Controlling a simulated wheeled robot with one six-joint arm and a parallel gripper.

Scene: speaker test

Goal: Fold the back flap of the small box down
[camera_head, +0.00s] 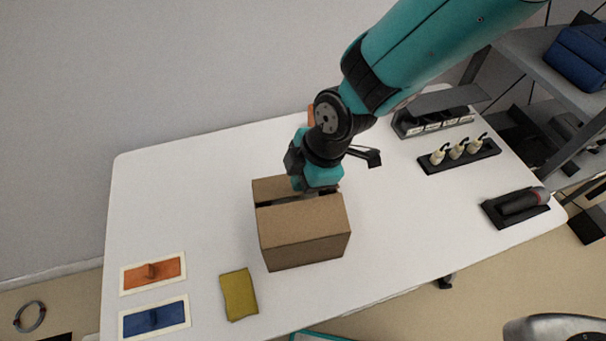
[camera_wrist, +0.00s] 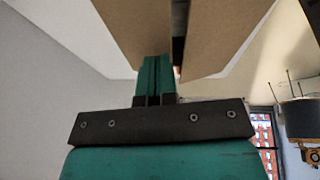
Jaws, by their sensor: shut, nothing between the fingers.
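The small brown cardboard box (camera_head: 305,240) stands on the white table. Its near top flap (camera_head: 300,213) lies about level over the top. A dark gap separates it from the back flap (camera_head: 270,188), which shows at the far left of the top; its right part is hidden behind my gripper. My gripper (camera_head: 322,191) is shut and empty at the back right of the box top. In the wrist view the shut teal fingers (camera_wrist: 155,78) are at the cardboard, beside a narrow dark gap between two panels (camera_wrist: 228,35). I cannot tell whether they touch.
An orange framed swatch (camera_head: 153,272), a blue framed swatch (camera_head: 155,318) and a mustard-coloured cloth or pad (camera_head: 239,294) lie at front left. A rack with small white bottles (camera_head: 457,152) and a black holder (camera_head: 516,206) stand right. The table (camera_head: 185,200) left of the box is clear.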

